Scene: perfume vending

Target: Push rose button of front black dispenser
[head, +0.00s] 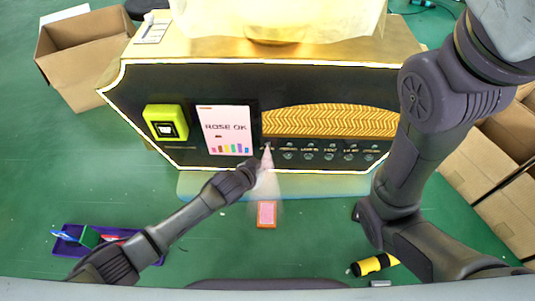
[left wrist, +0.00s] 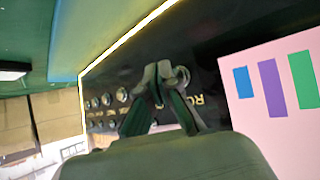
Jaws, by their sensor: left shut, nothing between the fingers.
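The black dispenser (head: 200,85) with gold trim stands in front of me. Its screen (head: 226,130) reads "ROSE OK" above coloured bars. A row of round labelled buttons runs along the lower right of its front. My left gripper (head: 265,160) is shut and empty at the left end of this row, and it hides most of the rose button there. In the left wrist view, the shut fingertips (left wrist: 158,72) are right beside the rose button (left wrist: 183,77), near lettering starting "RO". I cannot tell whether they touch. My right arm shows, but not its gripper.
A pale pink see-through cone (head: 266,181) spreads below the left gripper, above a small orange-pink box (head: 267,213). A purple tray (head: 68,247) lies lower left, a yellow-black tool (head: 372,264) lower right. Cardboard boxes stand at left (head: 80,50) and right (head: 490,190).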

